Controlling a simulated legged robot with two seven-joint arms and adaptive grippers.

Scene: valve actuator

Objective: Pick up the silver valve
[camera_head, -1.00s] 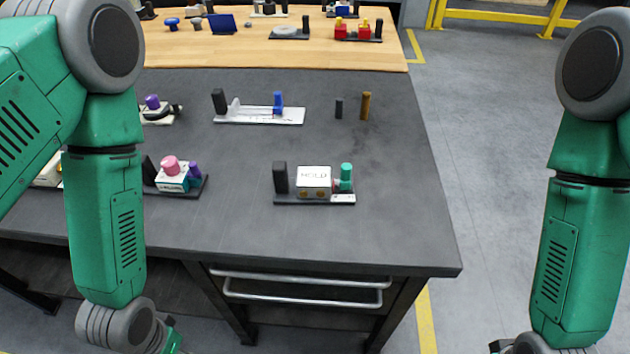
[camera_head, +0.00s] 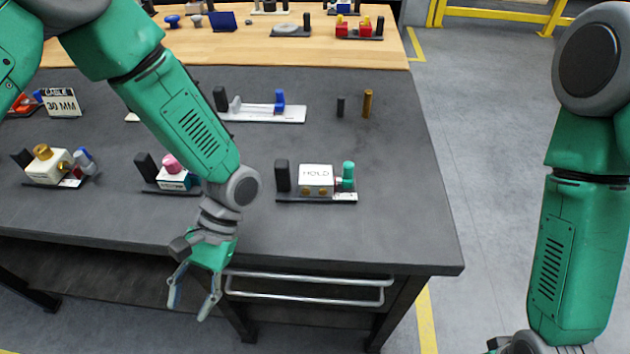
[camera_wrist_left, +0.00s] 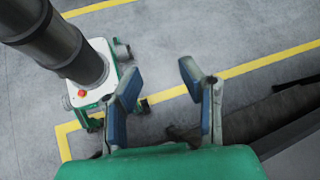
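I cannot tell for certain which item is the silver valve. A light grey, silvery piece (camera_head: 237,104) stands on a white plate (camera_head: 292,115) with a black post and a blue post, mid-table. My left gripper (camera_head: 191,302) hangs in front of the table's front edge, pointing down, well apart from that piece. Its two fingers are spread with nothing between them; the left wrist view shows the open fingers (camera_wrist_left: 157,72) over bare floor. My left forearm covers part of the table. My right arm hangs at the right, its gripper below the frame.
The dark table (camera_head: 400,220) also carries a HOLD block (camera_head: 315,176), a pink-knobbed block (camera_head: 175,180), a gold-knobbed block (camera_head: 45,167) and a 30 MM block (camera_head: 61,103). A wooden table (camera_head: 270,52) with more fixtures stands behind.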

